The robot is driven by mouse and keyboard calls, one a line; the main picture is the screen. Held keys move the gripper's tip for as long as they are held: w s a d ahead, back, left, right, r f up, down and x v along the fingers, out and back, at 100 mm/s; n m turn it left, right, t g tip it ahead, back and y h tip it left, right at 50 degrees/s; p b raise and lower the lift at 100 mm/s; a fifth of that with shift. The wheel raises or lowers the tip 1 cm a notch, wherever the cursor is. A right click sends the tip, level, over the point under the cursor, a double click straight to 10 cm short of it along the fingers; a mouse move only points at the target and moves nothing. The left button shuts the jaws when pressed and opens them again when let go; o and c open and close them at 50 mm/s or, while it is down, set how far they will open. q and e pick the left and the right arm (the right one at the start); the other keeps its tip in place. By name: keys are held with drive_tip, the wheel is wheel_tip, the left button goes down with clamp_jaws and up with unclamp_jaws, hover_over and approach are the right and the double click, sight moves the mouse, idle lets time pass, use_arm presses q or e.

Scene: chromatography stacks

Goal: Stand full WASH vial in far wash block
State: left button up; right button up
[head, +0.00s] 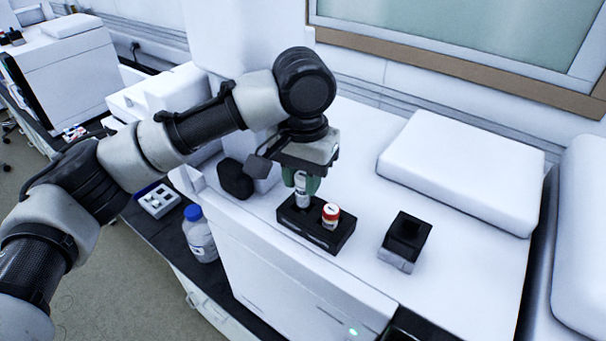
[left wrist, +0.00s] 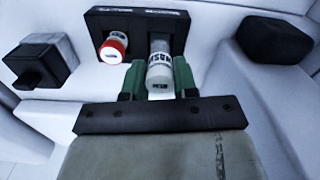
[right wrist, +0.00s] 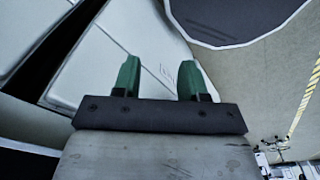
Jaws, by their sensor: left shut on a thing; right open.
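The WASH vial (left wrist: 160,68), a clear vial with a pale cap and a WASH label, is between the green fingers of my left gripper (left wrist: 158,82). The left gripper (head: 303,184) is shut on it from above, at the black wash block (head: 318,237) on top of the white instrument. The vial is upright in the head view (head: 302,194), at the block's left position; whether its base is fully seated is hidden. A vial with a red and white cap (head: 330,212) stands in the block's other position. My right gripper (right wrist: 157,80) is open and empty, away from the block.
A black square holder (head: 408,236) stands right of the block. A dark rounded part (head: 235,179) is to its left. A blue-capped bottle (head: 199,235) and a vial rack (head: 157,200) stand lower left. A white raised cover (head: 462,170) lies at the back right.

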sight(302, 193)
use_arm(q)
drive_tip(key=shift+f, duration=1.2)
drive_tip(key=shift+f, duration=0.15)
drive_tip(key=shift+f, duration=0.55)
drive_tip(key=o, duration=1.4)
drive_tip(key=shift+c, duration=0.2)
drive_tip(key=shift+r, duration=0.1)
drive_tip(key=shift+r, duration=3.45)
